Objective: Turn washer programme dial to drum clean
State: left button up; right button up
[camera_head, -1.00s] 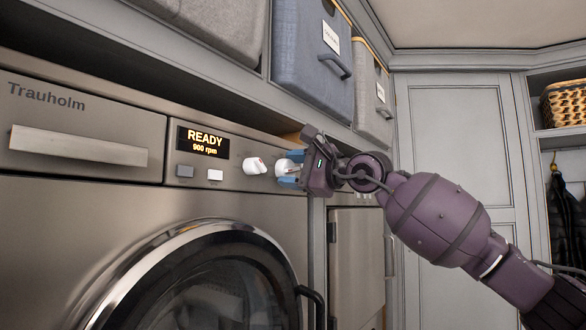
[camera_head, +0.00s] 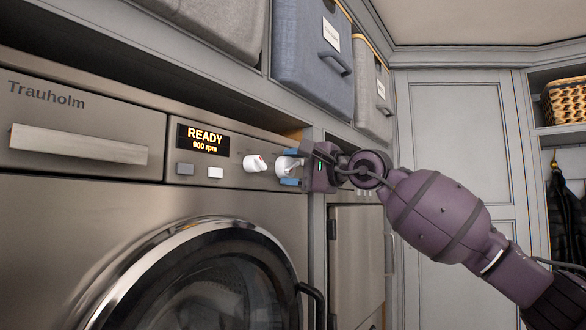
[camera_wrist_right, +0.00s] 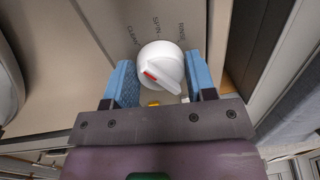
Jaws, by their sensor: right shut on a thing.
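The washer (camera_head: 100,215) has a brushed metal front, and its display (camera_head: 203,140) reads READY and 900 rpm. Two white dials sit right of the display. My right gripper (camera_head: 289,167) is at the right-hand dial (camera_head: 285,166), its blue fingers one on each side, shut on it. In the right wrist view, this dial (camera_wrist_right: 163,68) lies between the fingers (camera_wrist_right: 160,85), with a red mark on its ridge pointing toward the left. Printed labels above it seem to read CLEAN, SPIN and RINSE; other labels are hidden. My left gripper is out of view.
The other white dial (camera_head: 255,164) is close on the left of my gripper. Two buttons (camera_head: 200,171) sit below the display. The round door (camera_head: 205,275) is below. Fabric bins (camera_head: 312,60) stand on a shelf above.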

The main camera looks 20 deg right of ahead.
jog(key=o, duration=0.9)
jog(key=shift+d, duration=0.1)
jog(key=shift+s+d, duration=0.15)
jog(key=shift+s, duration=0.05)
jog(key=shift+b+v, duration=0.75)
jog(key=shift+v, duration=4.35)
